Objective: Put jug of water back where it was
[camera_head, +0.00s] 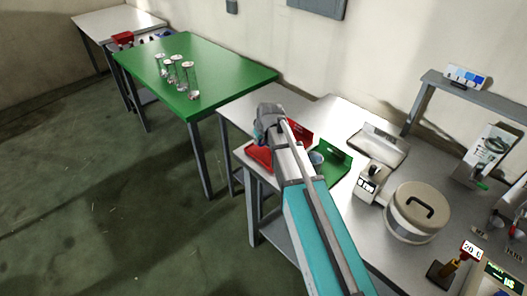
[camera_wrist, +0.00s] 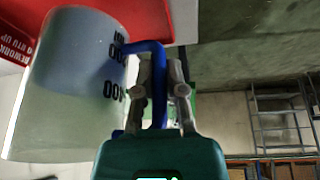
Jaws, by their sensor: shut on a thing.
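The jug of water (camera_wrist: 65,95) is a clear beaker with dark volume marks and a blue handle (camera_wrist: 158,85), filling the left of the wrist view. My gripper (camera_wrist: 162,75) is shut on this handle. In the head view my gripper (camera_head: 268,118) is over the left end of the metal bench, by the red tray. The jug is mostly hidden there behind my arm. The red tray (camera_wrist: 140,18) with white lettering shows close beside the jug in the wrist view. I cannot tell whether the jug touches it.
The red tray (camera_head: 258,155) and a green tray (camera_head: 334,162) lie on the metal bench (camera_head: 240,112). A balance (camera_head: 380,145), a small device (camera_head: 368,183) and a lidded pot (camera_head: 418,212) stand to the right. A green table (camera_head: 225,72) holds several glass cylinders (camera_head: 191,80).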

